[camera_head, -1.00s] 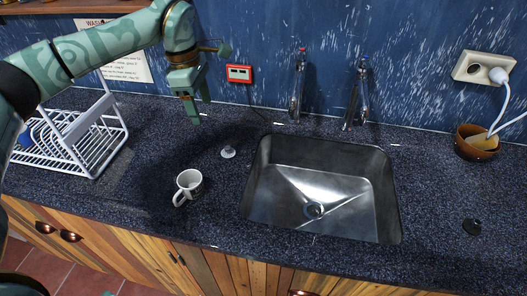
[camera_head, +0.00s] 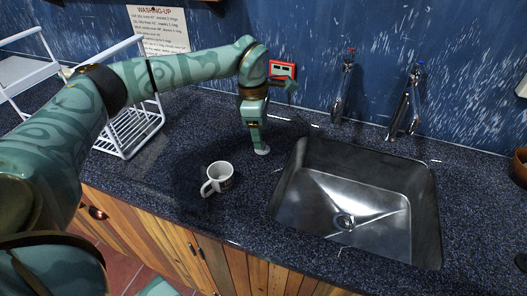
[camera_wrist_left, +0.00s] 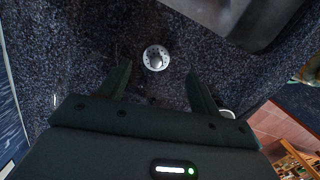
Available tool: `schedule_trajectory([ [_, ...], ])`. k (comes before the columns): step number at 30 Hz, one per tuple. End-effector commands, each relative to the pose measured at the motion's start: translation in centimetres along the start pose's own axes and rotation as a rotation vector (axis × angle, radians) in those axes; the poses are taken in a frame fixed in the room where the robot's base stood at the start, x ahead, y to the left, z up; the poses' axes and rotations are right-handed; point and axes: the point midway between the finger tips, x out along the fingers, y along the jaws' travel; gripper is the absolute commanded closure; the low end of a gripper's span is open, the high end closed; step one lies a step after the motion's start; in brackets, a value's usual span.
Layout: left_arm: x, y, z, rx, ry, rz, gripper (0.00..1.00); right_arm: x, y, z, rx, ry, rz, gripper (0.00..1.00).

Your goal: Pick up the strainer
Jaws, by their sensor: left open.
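The strainer (camera_head: 262,151) is a small round metal piece on the dark speckled counter, left of the sink. In the left wrist view the strainer (camera_wrist_left: 156,58) shows as a pale disc with a knob, around the line between the fingertips and a little beyond them. My left gripper (camera_head: 257,142) points down right over the strainer. In the wrist view the fingers of this gripper (camera_wrist_left: 158,70) are apart with nothing held. The gripper partly covers the strainer in the head view. My right gripper is not in view.
A white mug (camera_head: 218,178) stands on the counter, front left of the strainer. The metal sink (camera_head: 340,200) is close on the right, with two taps (camera_head: 404,108) behind it. A white dish rack (camera_head: 128,128) stands at left. A red socket (camera_head: 283,69) is on the blue wall.

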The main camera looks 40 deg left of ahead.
Motion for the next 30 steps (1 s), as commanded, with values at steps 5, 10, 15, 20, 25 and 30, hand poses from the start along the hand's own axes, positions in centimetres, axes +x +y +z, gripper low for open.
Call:
schedule_trajectory([
  [5,2.1,0.3,-0.3,0.000,0.002,-0.003,0.36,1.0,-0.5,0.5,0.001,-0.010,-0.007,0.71],
  [10,5.0,0.5,-0.5,0.002,0.002,-0.003,0.36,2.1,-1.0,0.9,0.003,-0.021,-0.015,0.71],
  [15,5.2,0.5,-0.5,0.002,0.000,0.000,0.36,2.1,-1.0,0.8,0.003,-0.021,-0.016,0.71],
  [20,5.1,0.5,-0.5,0.002,0.000,0.000,0.56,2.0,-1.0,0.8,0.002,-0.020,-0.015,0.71],
  [25,5.1,0.5,-0.5,0.001,0.000,0.000,0.83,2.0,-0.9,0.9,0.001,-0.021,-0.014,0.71],
  [30,5.1,0.5,-0.5,0.001,0.001,0.000,0.83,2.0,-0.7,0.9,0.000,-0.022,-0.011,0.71],
])
